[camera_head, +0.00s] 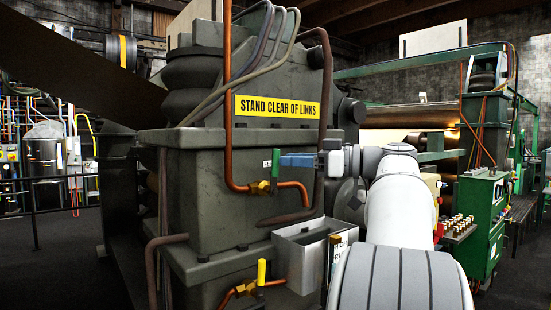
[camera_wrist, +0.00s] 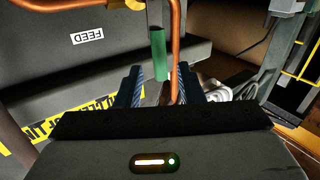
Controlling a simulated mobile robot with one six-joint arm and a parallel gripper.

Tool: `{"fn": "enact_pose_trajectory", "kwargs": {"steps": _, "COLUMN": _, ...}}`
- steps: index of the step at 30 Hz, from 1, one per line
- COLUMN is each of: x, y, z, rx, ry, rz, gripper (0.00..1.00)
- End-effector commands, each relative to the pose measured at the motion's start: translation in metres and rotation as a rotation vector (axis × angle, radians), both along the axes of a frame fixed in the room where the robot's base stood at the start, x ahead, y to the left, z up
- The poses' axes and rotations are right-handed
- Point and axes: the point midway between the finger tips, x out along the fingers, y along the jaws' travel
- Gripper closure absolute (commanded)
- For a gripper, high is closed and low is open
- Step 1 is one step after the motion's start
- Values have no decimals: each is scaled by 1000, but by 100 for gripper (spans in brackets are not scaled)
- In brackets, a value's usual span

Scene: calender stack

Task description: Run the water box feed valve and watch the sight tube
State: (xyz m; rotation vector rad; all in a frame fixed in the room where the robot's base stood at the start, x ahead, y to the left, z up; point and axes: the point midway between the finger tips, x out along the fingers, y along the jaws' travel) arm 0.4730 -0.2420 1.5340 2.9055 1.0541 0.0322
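The feed valve has an upright green lever (camera_head: 275,168) above a brass body (camera_head: 261,187) on a copper pipe, beside a small white label. In the wrist view the green lever (camera_wrist: 158,54) stands just beyond the gap between my fingers, and the label (camera_wrist: 87,36) reads FEED, upside down. My gripper (camera_head: 283,160) reaches in from the right with its blue fingers at the lever. In the wrist view my gripper (camera_wrist: 165,88) has its fingers apart, with nothing visibly clamped. The open grey metal water box (camera_head: 300,238) is below. A narrow upright strip (camera_head: 336,262) at its right may be the sight tube; its level is unreadable.
A second valve with a yellow lever (camera_head: 261,272) sits lower left of the box. Copper pipes (camera_head: 228,110) run close to the lever. A yellow sign (camera_head: 277,107) reads STAND CLEAR OF LINKS. A green control cabinet (camera_head: 485,222) stands at right.

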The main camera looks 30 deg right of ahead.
Motion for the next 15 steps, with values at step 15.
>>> {"fn": "enact_pose_trajectory", "kwargs": {"steps": 15, "x": 35, "y": 30, "z": 0, "rx": -2, "ry": 1, "rz": -1, "gripper": 65}}
